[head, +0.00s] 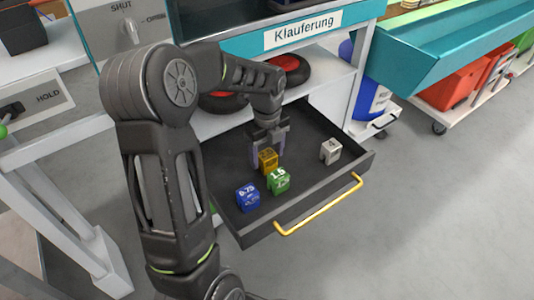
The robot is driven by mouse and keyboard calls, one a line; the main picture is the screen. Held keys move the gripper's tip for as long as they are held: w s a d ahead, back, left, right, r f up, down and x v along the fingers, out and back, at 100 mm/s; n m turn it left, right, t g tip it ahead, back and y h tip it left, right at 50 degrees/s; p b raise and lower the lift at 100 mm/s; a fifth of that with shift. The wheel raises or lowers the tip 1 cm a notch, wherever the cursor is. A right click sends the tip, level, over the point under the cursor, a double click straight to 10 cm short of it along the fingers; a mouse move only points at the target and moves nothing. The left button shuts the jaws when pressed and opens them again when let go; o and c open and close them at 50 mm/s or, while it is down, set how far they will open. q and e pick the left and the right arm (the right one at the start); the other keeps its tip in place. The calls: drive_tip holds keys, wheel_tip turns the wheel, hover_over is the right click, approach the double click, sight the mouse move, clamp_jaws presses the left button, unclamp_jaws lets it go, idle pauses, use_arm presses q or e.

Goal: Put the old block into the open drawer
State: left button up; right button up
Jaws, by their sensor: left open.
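The open drawer (300,218) is dark, with a yellow handle, and holds several small blocks. A yellow-brown block (267,162) is between or just below the fingers of my left gripper (267,153). The gripper points down into the drawer and is open. A green block (279,180) marked 1.5 is close in front of the brown block. A blue block (247,197) marked 0.75 is at the front left, and a grey-white block (330,151) is at the right. I cannot tell which one is the old block. My right gripper is out of view.
Red and black reels (291,68) sit on the shelf behind the drawer, under a sign (303,30) reading "Klauferung". A blue container (372,90) stands right of the shelf. A trolley with a red bin (453,88) is at the upper right. The floor right of the drawer is clear.

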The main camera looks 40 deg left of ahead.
sight(267, 155)
use_arm(q)
wheel_tip(267, 155, up, 12)
drive_tip(key=p, duration=0.3)
idle(0.8)
